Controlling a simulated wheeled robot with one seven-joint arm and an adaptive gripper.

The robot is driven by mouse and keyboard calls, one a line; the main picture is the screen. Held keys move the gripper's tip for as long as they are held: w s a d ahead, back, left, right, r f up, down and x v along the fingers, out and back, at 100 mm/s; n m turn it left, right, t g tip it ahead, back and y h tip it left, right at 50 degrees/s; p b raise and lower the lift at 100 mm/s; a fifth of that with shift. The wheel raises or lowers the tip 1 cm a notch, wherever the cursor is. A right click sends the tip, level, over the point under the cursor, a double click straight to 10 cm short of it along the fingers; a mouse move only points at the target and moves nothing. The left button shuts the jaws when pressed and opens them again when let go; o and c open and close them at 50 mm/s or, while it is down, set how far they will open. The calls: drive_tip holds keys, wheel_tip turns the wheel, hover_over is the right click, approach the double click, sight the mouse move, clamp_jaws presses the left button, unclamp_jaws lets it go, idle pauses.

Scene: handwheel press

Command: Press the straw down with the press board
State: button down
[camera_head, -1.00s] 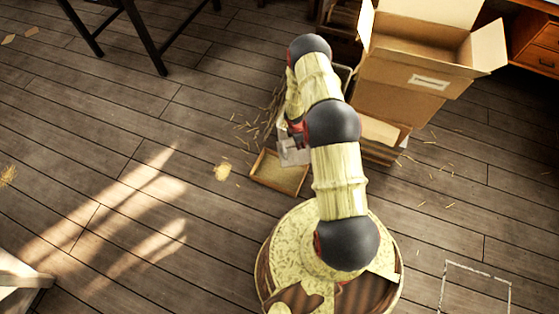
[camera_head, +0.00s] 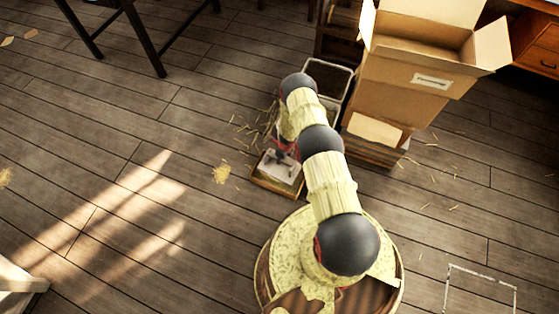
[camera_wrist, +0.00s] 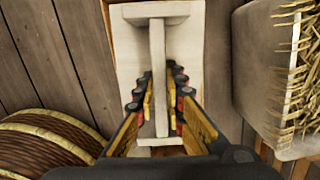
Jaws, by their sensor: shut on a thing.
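The pale press board (camera_head: 279,167) lies over the shallow wooden tray (camera_head: 275,189) in the head view, and covers most of its opening. In the wrist view the flat board (camera_wrist: 130,70) fills the middle, with an upright handle (camera_wrist: 157,50) on it. My gripper (camera_wrist: 160,78) has a finger on each side of the handle and is shut on it. In the head view my gripper (camera_head: 286,147) is partly hidden by my arm. Any straw beneath the board is hidden. I cannot tell whether the board touches the straw.
A grey container with straw sticking out (camera_wrist: 292,70) stands close to the right in the wrist view. An open bin (camera_head: 328,78) and stacked cardboard boxes (camera_head: 400,95) stand behind and right of the tray. Loose straw (camera_head: 221,174) lies on the floor. The left floor is mostly clear.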

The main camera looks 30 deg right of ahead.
sight(280, 166)
drive_tip(key=shift+a+f+n, duration=0.1)
drive_tip(key=shift+a+n, duration=0.1)
drive_tip(key=shift+n, duration=0.3)
wheel_tip(280, 166, down, 5)
drive_tip(key=b, duration=0.3)
drive_tip(key=shift+b, duration=0.3)
drive_tip(key=shift+f, duration=2.1)
drive_tip(key=shift+f, duration=1.4)
drive_tip(key=shift+s+f, duration=0.2)
drive_tip(key=shift+f, duration=1)
idle(0.8)
drive_tip(key=shift+w+r+p, duration=0.2)
drive_tip(key=shift+r+p, duration=1.9)
drive_tip(key=shift+r, duration=0.6)
drive_tip(key=shift+r+p, duration=2.3)
drive_tip(key=shift+r, duration=0.8)
